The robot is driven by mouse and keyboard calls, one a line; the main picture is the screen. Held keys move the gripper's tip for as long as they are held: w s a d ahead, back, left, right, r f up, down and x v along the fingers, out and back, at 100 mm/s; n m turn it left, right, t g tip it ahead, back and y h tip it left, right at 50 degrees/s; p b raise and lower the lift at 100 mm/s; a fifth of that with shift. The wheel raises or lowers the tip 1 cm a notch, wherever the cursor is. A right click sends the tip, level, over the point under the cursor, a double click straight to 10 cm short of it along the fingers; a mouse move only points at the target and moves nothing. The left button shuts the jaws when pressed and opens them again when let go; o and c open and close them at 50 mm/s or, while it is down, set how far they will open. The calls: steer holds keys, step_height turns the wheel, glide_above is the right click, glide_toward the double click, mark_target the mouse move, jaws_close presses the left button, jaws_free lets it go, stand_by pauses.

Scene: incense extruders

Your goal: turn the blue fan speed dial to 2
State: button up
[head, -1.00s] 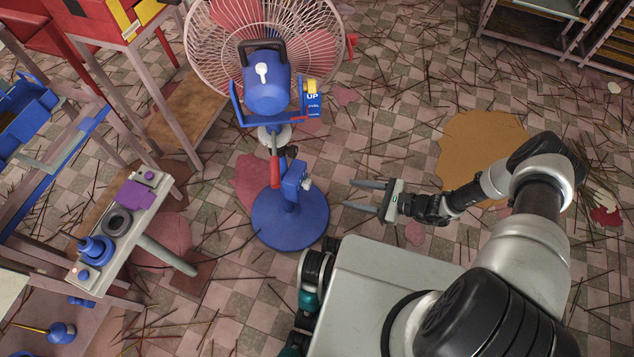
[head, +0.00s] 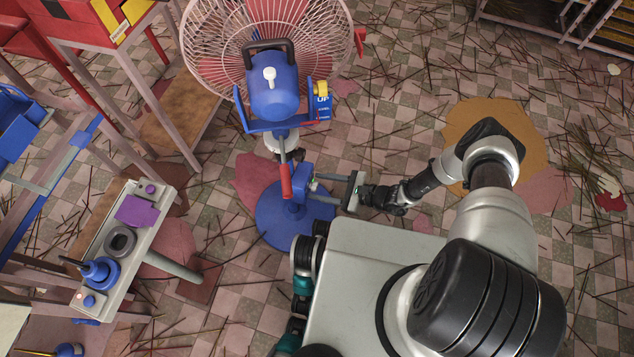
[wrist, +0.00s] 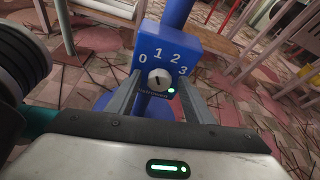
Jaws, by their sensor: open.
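The blue fan's control box (head: 300,178) sits on its stand above the round blue base (head: 285,226). In the wrist view the box (wrist: 166,42) shows white numbers 0, 1, 2 and 3 in an arc over a pale round dial (wrist: 159,79). A dark mark is on the dial; I cannot tell exactly which number it points to. A small green light glows beside it. My gripper (head: 319,184) is open at the box's right side. In the wrist view its fingers (wrist: 160,86) stand on either side of the dial; contact is unclear.
The fan's caged head (head: 267,45) rises above the box. A bench with a grey panel (head: 150,215) carrying a purple block and blue parts stands at the left. Thin sticks litter the checkered floor.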

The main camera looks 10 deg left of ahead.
steer(key=c, duration=1)
steer(key=shift+c, duration=0.2)
steer(key=shift+g, duration=0.3)
steer(key=m+g, duration=0.1)
steer(key=m, duration=0.1)
steer(key=m+g, duration=0.1)
steer(key=m, duration=0.1)
steer(key=m+g, duration=0.1)
steer(key=m, duration=0.1)
steer(key=shift+w+f+g+y, duration=0.1)
steer(key=shift+w+g+y, duration=0.3)
steer(key=shift+a, duration=0.1)
